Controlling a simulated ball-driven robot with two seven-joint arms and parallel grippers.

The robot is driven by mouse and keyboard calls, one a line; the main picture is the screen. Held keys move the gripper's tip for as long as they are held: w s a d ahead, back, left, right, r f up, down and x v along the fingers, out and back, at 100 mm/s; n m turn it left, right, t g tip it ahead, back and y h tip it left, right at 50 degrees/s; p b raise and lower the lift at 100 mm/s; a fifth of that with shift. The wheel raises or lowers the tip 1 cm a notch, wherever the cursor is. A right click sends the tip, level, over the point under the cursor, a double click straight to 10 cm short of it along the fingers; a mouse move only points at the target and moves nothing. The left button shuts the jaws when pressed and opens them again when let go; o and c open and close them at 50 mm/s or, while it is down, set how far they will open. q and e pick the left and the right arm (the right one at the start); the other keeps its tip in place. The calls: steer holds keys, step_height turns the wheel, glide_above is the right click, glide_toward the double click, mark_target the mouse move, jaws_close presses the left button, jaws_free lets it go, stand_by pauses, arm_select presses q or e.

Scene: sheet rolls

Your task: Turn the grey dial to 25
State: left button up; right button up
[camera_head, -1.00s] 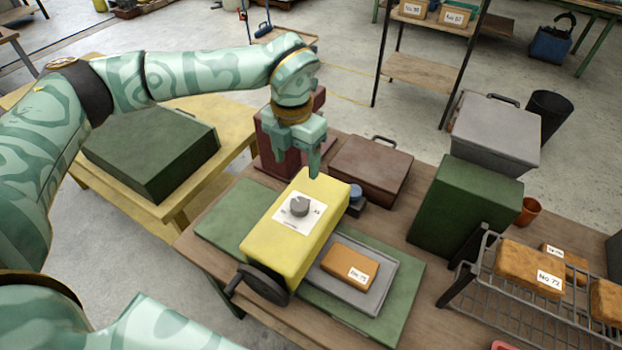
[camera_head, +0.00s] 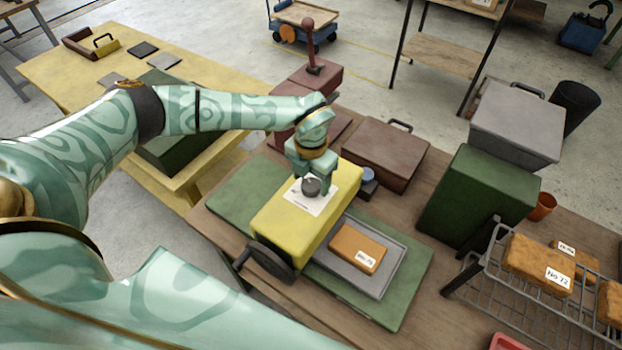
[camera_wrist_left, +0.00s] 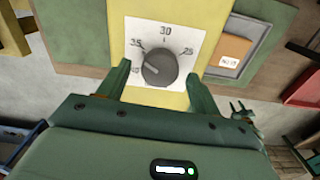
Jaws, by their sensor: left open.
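The grey dial (camera_head: 311,187) sits on a white scale plate (camera_head: 300,203) on top of the yellow box (camera_head: 290,228). In the left wrist view the dial (camera_wrist_left: 159,68) shows its light mark at the left, by the lower-left numbers. The scale reads 30 at the top, 35 at the left and 25 at the right; a number at the lower left is partly hidden. My left gripper (camera_head: 316,184) is open above the dial, with a finger on either side; in the left wrist view its fingers (camera_wrist_left: 158,76) stand apart from the dial. My right gripper is out of view.
A dark handwheel (camera_head: 268,262) is on the yellow box's front. To its right, a grey tray (camera_head: 388,274) holds an orange block (camera_head: 358,248). A brown case (camera_head: 385,152), a green box (camera_head: 475,195) and a wire rack (camera_head: 510,300) stand to the right.

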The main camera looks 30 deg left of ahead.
arm_select(q)
steer(key=shift+f, duration=0.55)
steer(key=c, duration=1)
